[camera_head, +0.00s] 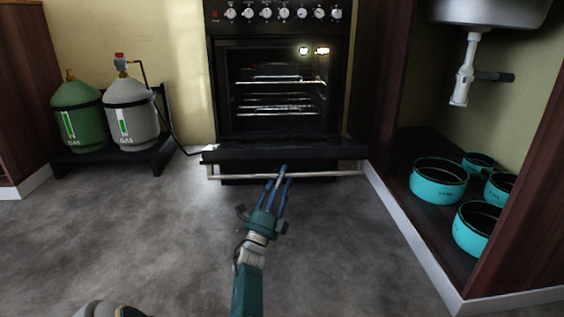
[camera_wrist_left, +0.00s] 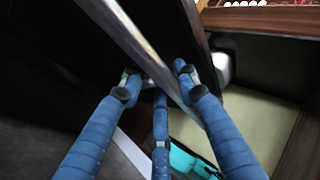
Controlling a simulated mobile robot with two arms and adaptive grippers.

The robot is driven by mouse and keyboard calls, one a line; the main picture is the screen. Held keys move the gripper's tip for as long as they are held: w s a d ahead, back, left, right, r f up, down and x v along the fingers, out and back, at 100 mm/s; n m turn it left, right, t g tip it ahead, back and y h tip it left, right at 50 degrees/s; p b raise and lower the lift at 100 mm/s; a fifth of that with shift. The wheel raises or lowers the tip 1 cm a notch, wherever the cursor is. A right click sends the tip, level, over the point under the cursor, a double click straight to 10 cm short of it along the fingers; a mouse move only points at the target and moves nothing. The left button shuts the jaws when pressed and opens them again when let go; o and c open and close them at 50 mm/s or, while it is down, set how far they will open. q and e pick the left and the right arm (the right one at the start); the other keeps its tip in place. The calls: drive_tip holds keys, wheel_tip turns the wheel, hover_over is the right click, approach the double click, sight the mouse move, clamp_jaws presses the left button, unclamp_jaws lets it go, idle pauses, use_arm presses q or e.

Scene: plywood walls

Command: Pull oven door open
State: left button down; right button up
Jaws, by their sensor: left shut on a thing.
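The black oven (camera_head: 279,80) stands against the wall, and its lit interior with several wire racks is visible. Its oven door (camera_head: 275,151) is folded down, standing out toward me near floor height. A silver handle bar (camera_head: 228,177) runs along the door's front edge. My left gripper (camera_head: 281,174), with blue fingers, is shut on the handle near its middle. In the left wrist view the fingers of the left gripper (camera_wrist_left: 158,80) close around the handle bar (camera_wrist_left: 146,48), which runs diagonally. My right gripper is in neither view.
Green (camera_head: 78,118) and grey (camera_head: 130,113) gas bottles stand on a dark stand at left, with a hose to the oven. An open cabinet with several turquoise pots (camera_head: 438,187) is at right. The grey floor (camera_head: 130,225) before the oven is clear.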

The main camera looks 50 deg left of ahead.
use_arm(q)
wheel_tip(320, 180, down, 6)
drive_tip(key=shift+a, duration=0.1)
idle(0.4)
drive_tip(key=c, duration=1.4)
unclamp_jaws()
drive_tip(key=shift+s, duration=0.1)
